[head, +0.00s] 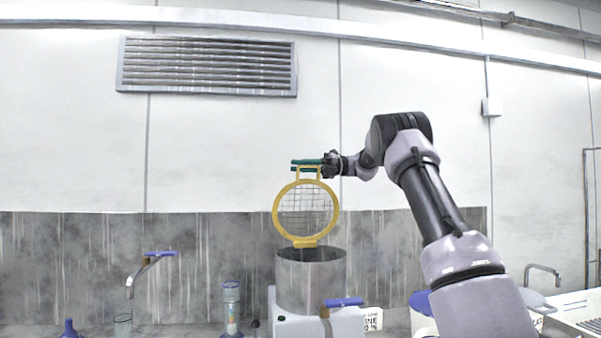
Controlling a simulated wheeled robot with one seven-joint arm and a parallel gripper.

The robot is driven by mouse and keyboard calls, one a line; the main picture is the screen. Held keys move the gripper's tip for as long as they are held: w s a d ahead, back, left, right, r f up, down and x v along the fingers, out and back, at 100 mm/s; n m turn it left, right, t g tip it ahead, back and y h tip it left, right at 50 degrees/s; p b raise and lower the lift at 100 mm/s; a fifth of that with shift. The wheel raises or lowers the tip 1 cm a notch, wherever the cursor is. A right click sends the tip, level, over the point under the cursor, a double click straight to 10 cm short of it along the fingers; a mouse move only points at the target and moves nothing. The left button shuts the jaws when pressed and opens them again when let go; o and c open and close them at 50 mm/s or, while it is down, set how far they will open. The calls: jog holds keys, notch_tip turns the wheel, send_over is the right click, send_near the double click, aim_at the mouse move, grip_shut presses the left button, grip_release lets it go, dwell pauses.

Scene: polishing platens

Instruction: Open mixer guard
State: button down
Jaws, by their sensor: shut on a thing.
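The mixer guard (276,213), a round yellow ring with wire mesh, stands upright above the mixer's open metal bowl (311,285). Its lower yellow bracket (305,242) is at the bowl's back rim. A small yellow handle is at the guard's top. My gripper (307,165), with green fingers, comes in from the right and is shut on that handle.
A tap with a blue lever (160,254) and a clear blue-capped container (231,305) stand to the left. A blue funnel-like item (69,328) is at the far left. A sink tap (543,270) is at right.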

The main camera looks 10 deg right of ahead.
jog(key=shift+w+r, duration=0.1)
jog(key=shift+w, duration=0.45)
jog(key=c, duration=0.8)
grip_release()
jog(key=shift+c, duration=0.2)
jog(key=d, duration=1.1)
